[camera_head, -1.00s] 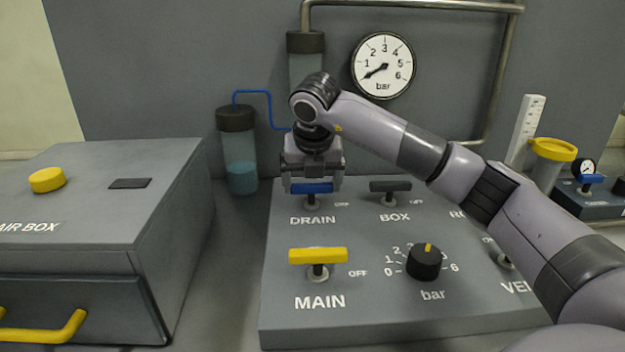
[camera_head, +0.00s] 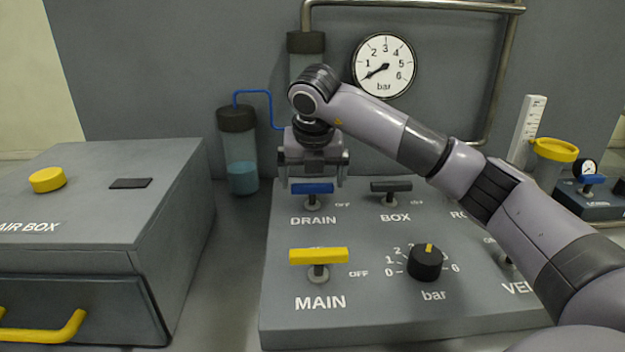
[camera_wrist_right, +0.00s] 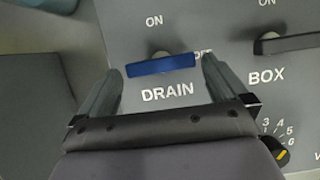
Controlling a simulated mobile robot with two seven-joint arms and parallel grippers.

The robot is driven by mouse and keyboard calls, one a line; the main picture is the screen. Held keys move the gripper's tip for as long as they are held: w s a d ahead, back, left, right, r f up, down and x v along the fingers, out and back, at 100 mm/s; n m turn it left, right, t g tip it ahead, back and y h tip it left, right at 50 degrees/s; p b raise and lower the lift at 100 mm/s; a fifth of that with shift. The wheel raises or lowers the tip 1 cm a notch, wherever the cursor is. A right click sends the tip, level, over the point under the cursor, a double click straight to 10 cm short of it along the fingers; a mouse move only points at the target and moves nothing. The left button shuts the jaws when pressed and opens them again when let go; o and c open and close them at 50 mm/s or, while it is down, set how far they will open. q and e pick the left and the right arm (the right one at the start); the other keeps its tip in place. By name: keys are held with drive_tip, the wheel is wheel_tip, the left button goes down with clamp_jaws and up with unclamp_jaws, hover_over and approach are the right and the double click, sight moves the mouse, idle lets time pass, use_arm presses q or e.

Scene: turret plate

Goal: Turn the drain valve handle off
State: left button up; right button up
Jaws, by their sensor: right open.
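The blue drain valve handle (camera_head: 312,188) sits on the sloped grey panel (camera_head: 400,318) above the DRAIN label, lying crosswise in the head view. In the right wrist view the handle (camera_wrist_right: 161,65) also lies nearly level, its right end near the partly covered OFF mark, with ON above it. My right gripper (camera_head: 312,182) is above the handle, fingers pointing down. In the wrist view its two open fingers (camera_wrist_right: 160,82) stand one on each side of the handle's ends, with gaps visible. My left gripper is in neither view.
A dark BOX handle (camera_head: 391,186) is just right of the drain handle. A yellow MAIN handle (camera_head: 318,256) and black bar knob (camera_head: 425,262) are nearer the front. The grey air box (camera_head: 180,215) stands left; a gauge (camera_head: 384,66) hangs behind.

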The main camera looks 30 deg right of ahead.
drive_tip(key=v, duration=0.6)
idle(0.5)
